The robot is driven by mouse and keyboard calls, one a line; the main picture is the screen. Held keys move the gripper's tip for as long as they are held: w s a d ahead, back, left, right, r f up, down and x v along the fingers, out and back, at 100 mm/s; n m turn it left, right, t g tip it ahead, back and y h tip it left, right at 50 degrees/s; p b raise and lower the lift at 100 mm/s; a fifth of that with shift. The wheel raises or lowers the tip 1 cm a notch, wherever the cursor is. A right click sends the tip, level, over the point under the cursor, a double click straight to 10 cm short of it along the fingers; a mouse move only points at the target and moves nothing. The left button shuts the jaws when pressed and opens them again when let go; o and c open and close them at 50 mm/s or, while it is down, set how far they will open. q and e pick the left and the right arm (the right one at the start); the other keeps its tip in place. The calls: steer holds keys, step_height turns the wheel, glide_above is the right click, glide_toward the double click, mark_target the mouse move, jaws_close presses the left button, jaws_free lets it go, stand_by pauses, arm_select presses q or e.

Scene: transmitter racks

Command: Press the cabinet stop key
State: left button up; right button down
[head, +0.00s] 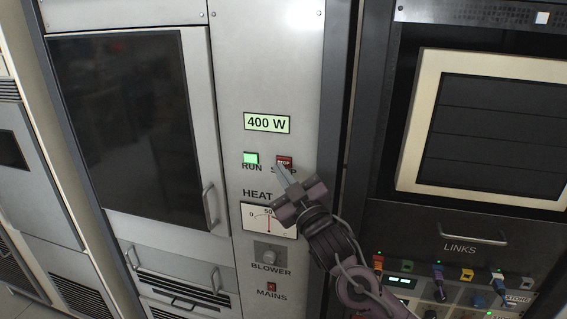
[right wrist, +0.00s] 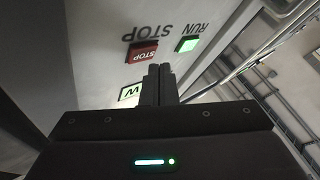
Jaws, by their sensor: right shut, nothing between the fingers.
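The red STOP key (head: 284,161) is on the grey cabinet panel, right of the lit green RUN key (head: 251,158). My right gripper (head: 283,170) is shut and empty, its fingertips at the lower edge of the STOP key in the head view. In the right wrist view the red STOP key (right wrist: 141,52) shows upside down, beyond the shut fingers (right wrist: 158,70), with the green RUN key (right wrist: 188,45) to its right. I cannot tell whether the fingertips touch the key. My left gripper is not in view.
A display above the keys reads 400 W (head: 267,123). Below are a HEAT meter (head: 262,217), a BLOWER knob (head: 267,253) and a red MAINS key (head: 271,287). A protruding door handle (head: 209,206) is to the left. A rack with a LINKS drawer (head: 474,238) stands right.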

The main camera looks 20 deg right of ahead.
steer(key=shift+w+d, duration=0.1)
steer(key=shift+w+d, duration=0.15)
steer(key=shift+w, duration=0.1)
steer(key=shift+w+d, duration=0.2)
steer(key=shift+w, duration=0.1)
stand_by(1.0)
steer(key=shift+s, duration=0.1)
steer(key=shift+s+a, duration=0.4)
steer(key=shift+s, duration=0.15)
steer(key=s+a, duration=0.1)
steer(key=s, duration=0.1)
steer(key=s+a, duration=0.2)
steer(key=shift+s, duration=0.1)
stand_by(0.4)
